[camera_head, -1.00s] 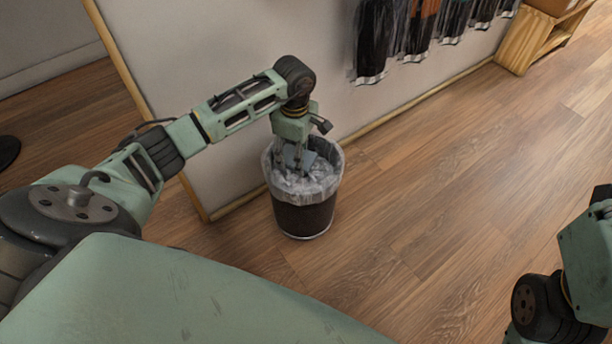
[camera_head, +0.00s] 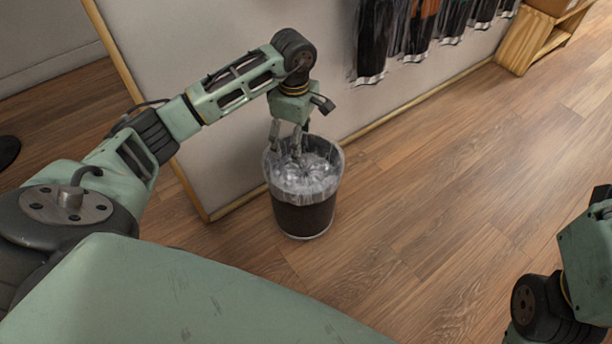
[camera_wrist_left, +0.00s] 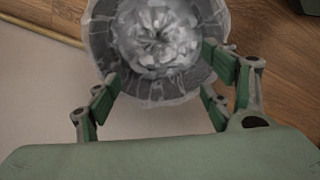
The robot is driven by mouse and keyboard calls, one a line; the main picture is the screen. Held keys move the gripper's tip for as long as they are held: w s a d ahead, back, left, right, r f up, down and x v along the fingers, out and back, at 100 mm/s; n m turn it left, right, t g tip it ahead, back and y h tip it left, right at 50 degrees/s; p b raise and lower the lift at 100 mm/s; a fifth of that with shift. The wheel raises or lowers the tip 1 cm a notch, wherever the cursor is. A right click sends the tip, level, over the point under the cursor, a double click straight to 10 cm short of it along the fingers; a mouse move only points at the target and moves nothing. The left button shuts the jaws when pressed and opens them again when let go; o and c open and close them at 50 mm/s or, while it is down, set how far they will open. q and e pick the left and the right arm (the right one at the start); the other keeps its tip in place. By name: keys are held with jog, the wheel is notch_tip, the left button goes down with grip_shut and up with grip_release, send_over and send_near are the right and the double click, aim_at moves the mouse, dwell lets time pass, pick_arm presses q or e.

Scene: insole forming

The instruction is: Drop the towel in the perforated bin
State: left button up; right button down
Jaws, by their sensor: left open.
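The bin (camera_head: 303,218) is dark, with a crumpled translucent liner over its rim, and stands upright on the floor by the wall. Its open mouth and liner (camera_wrist_left: 100,45) also show in the left wrist view. My left gripper (camera_head: 287,146) points down over the bin's mouth, with its fingers apart and empty. In the left wrist view the spread fingers (camera_wrist_left: 162,82) frame the near side of the bin. I cannot make out the towel as a separate thing; only crumpled grey-white material shows inside the bin. My right gripper is out of view.
A pale wall panel (camera_head: 215,60) with a wooden base strip stands close behind the bin. Dark garments (camera_head: 375,40) hang on it. A wooden shelf unit (camera_head: 520,45) is at the far right. The wooden floor (camera_head: 430,190) right of the bin is clear.

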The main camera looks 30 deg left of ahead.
pick_arm(q)
notch_tip(320, 180, up, 6)
dwell(0.6)
